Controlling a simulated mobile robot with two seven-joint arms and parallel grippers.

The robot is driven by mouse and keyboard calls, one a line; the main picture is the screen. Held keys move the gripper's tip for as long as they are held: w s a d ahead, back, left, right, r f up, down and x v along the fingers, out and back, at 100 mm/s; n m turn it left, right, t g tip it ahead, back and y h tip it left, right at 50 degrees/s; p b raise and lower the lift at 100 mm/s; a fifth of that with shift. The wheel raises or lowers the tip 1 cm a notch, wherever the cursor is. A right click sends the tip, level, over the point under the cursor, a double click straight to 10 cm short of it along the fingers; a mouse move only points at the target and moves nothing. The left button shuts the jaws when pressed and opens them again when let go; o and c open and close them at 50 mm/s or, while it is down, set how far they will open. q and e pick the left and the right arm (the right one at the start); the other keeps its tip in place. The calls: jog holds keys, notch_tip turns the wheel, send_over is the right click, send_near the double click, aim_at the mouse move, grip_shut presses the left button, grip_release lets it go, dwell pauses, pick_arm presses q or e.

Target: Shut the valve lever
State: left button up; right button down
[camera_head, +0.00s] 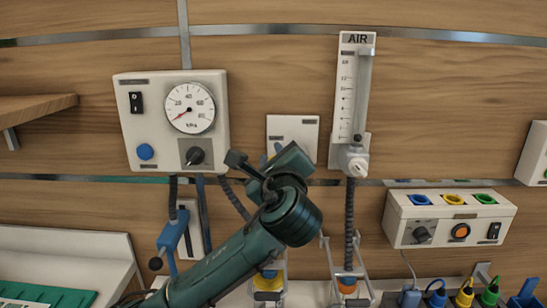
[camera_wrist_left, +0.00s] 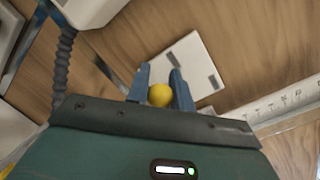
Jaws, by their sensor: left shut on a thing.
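My left gripper (camera_head: 270,155) is in front of a white wall plate (camera_head: 292,130) in the head view and hides the plate's lower left part. In the left wrist view my left gripper (camera_wrist_left: 160,85) has its two blue fingers on either side of a round yellow knob (camera_wrist_left: 160,95), shut on it. The white plate (camera_wrist_left: 185,65) shows just beyond the fingers, with small dark labels on it. The knob appears to be the end of the valve lever; the lever's arm and its angle are hidden. My right gripper is in neither view.
A white box with a kPa gauge (camera_head: 189,108) is left of the plate. The AIR flowmeter (camera_head: 354,90) is close on the right. A socket box (camera_head: 450,218) is lower right, and a grey hose (camera_head: 350,225) hangs below the flowmeter.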

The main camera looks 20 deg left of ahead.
pick_arm(q)
jog(key=shift+f, duration=0.15)
grip_shut()
jog(key=n, duration=0.1)
jog(key=f+n, duration=0.1)
jog(key=n, duration=0.1)
jog(key=shift+f, duration=0.3)
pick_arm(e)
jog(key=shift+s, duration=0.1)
pick_arm(q)
jog(key=shift+g, duration=0.3)
jog(key=o, duration=0.8)
grip_release()
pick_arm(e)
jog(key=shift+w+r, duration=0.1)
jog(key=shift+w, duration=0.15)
pick_arm(q)
jog(key=shift+r, duration=0.1)
jog(key=shift+s+d, duration=0.2)
jog(key=shift+s, duration=0.3)
jog(key=b+v, duration=0.1)
jog(key=v, duration=1.1)
jog(key=shift+s+a+b, duration=0.1)
jog(key=shift+b, duration=0.2)
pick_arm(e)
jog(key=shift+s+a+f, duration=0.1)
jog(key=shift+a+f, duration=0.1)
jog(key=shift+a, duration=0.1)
